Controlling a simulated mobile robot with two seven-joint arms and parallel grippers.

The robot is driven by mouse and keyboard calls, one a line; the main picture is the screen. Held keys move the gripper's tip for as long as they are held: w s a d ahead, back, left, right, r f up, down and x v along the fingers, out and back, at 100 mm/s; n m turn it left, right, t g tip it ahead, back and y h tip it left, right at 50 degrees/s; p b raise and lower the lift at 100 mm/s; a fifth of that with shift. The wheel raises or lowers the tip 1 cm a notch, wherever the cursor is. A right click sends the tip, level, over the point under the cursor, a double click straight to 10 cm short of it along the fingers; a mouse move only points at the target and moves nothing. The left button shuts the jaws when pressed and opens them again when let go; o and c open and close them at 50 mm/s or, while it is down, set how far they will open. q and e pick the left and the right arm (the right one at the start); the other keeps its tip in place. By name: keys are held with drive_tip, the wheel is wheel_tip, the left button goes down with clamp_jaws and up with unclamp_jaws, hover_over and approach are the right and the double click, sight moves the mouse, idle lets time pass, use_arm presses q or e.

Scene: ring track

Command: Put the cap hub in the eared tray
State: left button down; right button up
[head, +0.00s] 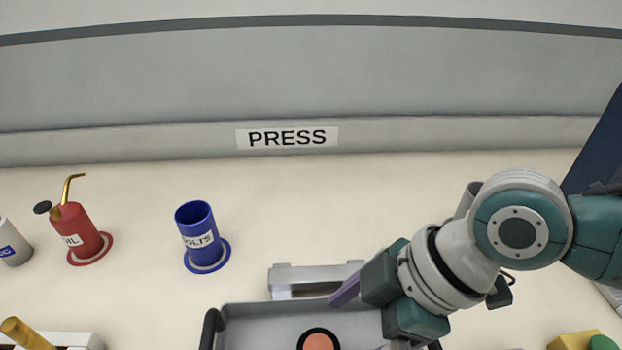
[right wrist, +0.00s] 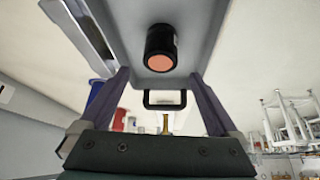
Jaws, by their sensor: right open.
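The grey tray (head: 262,318) with black ear handles is at the bottom of the head view, cut off by the lower edge. A short black cylinder with an orange end face (head: 318,341), which looks like the cap hub, is inside it. The right wrist view shows this cylinder (right wrist: 160,48) standing on the tray floor, apart from both fingers. My right gripper (right wrist: 158,78) is open and empty, its fingers on either side of the view below the cylinder. In the head view, one purple finger (head: 346,290) shows over the tray's back right part. My left gripper is out of view.
A grey metal bracket (head: 300,273) is just behind the tray. A blue bolts cup (head: 197,238) and a red oil can (head: 75,235) stand to the left. A yellow object (head: 573,341) is at bottom right. The table near the PRESS sign (head: 287,137) is clear.

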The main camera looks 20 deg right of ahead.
drive_tip(key=s+r+m+t+h, duration=0.1)
drive_tip(key=s+r+m, duration=0.3)
drive_tip(key=s+r, duration=0.25)
drive_tip(key=s+d+r+m+h, duration=0.2)
drive_tip(key=s+d+m+h, duration=0.2)
drive_tip(key=d+m, duration=0.3)
drive_tip(key=shift+s+d+p, duration=0.15)
drive_tip(key=shift+s+p, duration=0.25)
wheel_tip(320, 180, up, 42)
drive_tip(key=p, duration=4.1)
drive_tip(key=shift+f, duration=0.25)
